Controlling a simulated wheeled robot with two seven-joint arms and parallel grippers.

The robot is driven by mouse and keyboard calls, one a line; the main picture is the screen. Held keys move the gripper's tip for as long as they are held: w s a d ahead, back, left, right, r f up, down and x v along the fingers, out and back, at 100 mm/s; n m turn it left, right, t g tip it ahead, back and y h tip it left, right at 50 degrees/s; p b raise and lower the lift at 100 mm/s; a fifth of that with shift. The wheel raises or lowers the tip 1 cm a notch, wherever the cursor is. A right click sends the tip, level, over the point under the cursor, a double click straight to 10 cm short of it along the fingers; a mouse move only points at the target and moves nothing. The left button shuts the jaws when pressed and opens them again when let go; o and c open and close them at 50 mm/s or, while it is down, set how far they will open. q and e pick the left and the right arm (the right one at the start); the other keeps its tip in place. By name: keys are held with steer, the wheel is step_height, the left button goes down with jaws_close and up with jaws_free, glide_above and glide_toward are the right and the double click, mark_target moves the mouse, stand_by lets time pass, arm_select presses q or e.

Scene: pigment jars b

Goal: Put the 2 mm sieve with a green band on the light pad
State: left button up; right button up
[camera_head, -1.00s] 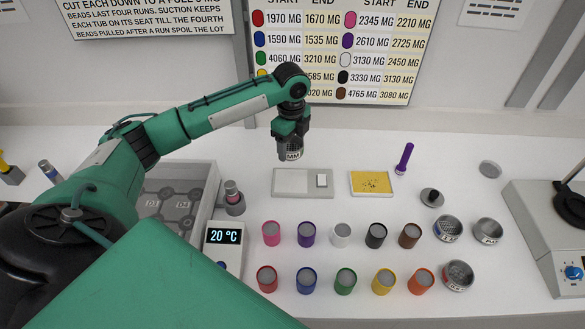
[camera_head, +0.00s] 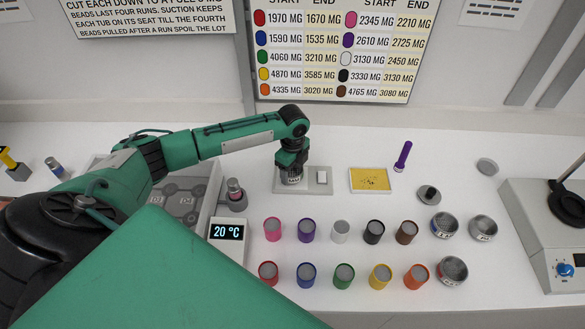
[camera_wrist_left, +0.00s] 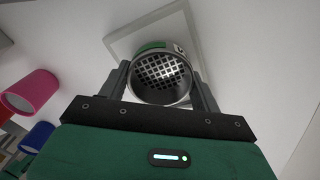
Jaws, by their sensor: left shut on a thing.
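My left gripper (camera_head: 291,168) is shut on the sieve (camera_head: 291,177), gripping it by its sides. In the left wrist view the sieve (camera_wrist_left: 160,78) is a round metal ring with a coarse square mesh, and part of its green band (camera_wrist_left: 152,46) shows on the rim. The sieve is over the left part of the light pad (camera_head: 311,189), a pale flat plate with a small white square at its right. The pad's edge also shows behind the sieve in the left wrist view (camera_wrist_left: 123,42). I cannot tell whether the sieve touches the pad. My right gripper is out of view.
A yellow tray (camera_head: 370,186) lies right of the pad. Several coloured jars (camera_head: 306,230) stand in two rows in front. Other sieves (camera_head: 452,270) are at the right, near a hotplate (camera_head: 552,230). A temperature display (camera_head: 228,233) stands front left.

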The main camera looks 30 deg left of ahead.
mark_target(293, 175)
arm_select(q)
steer(key=shift+f, duration=0.1)
steer(key=o, duration=1)
step_height(293, 175, up, 12)
steer(key=b, duration=0.3)
steer(key=shift+r, duration=0.2)
